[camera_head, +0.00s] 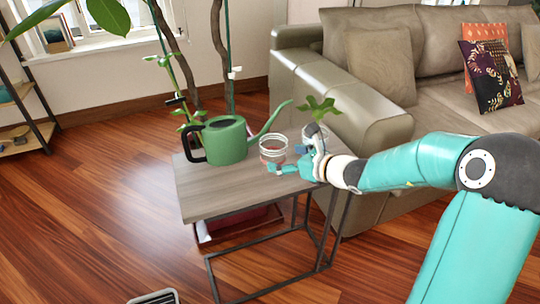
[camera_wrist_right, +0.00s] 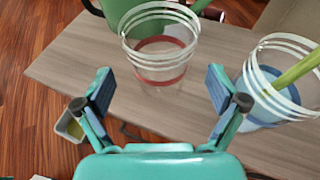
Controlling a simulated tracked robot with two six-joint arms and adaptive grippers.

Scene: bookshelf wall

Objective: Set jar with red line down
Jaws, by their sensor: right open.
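The clear jar with a red line (camera_head: 272,152) stands upright on the small grey-brown table (camera_head: 205,196), beside the green watering can. My right gripper (camera_head: 294,155) is at the jar's right side in the head view. In the wrist view the right gripper (camera_wrist_right: 160,88) is open, its two blue-padded fingers spread wide with nothing clamped between them. The jar is centred just beyond the fingertips. My left gripper is in neither view.
A green watering can (camera_head: 224,140) stands left of the jar. A second jar with a blue band (camera_wrist_right: 268,100) and a green plant stands close to the right finger. A sofa (camera_head: 350,75) is behind the table. The table's front left is clear.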

